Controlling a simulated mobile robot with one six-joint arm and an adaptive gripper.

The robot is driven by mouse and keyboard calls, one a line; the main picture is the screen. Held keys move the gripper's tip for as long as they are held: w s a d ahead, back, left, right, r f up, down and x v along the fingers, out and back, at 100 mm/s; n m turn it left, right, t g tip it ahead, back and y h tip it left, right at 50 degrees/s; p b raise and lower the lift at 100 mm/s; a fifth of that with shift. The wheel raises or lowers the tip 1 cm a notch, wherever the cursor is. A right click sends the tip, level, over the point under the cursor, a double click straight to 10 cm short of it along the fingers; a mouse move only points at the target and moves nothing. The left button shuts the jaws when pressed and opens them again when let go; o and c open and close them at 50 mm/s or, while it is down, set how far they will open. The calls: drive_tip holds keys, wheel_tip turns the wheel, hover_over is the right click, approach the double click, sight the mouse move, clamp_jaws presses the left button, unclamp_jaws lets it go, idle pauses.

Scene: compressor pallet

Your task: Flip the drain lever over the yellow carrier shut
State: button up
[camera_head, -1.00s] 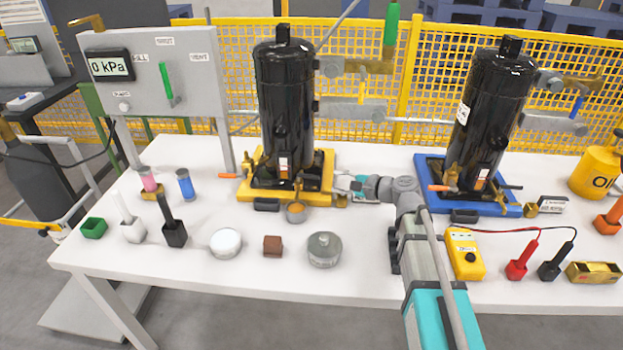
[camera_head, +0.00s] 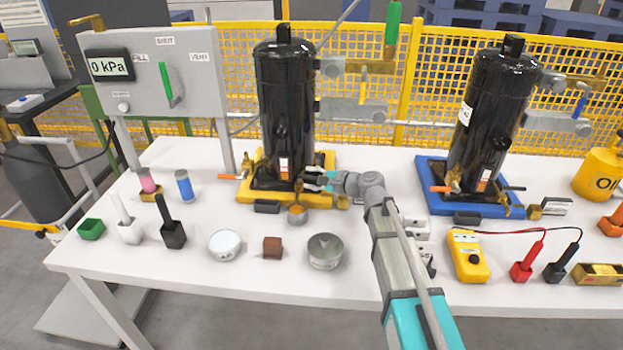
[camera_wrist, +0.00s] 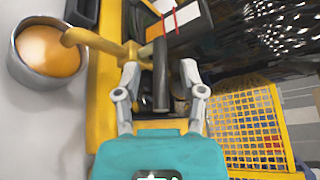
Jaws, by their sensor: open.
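The yellow carrier (camera_head: 262,198) holds a black compressor (camera_head: 285,105) on the table. The drain lever shows in the wrist view as a dark cylindrical handle (camera_wrist: 160,78) by the brass drain pipe (camera_wrist: 92,42). My gripper (camera_wrist: 160,70) is open, one finger on each side of the dark handle. I cannot tell whether either finger touches it. In the head view my gripper (camera_head: 318,180) is at the carrier's right side and partly hides the lever.
An orange-tipped lever (camera_head: 230,177) sticks out left of the yellow carrier. A blue carrier (camera_head: 436,180) with a second compressor stands to the right.

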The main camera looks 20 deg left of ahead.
clamp_jaws()
drive_tip(key=shift+w, duration=0.1)
drive_tip(key=shift+w+n+g, duration=0.15)
drive_tip(key=shift+n+g, duration=0.35)
drive_tip(key=shift+g, duration=0.1)
drive_tip(key=shift+n+g, duration=0.3)
unclamp_jaws()
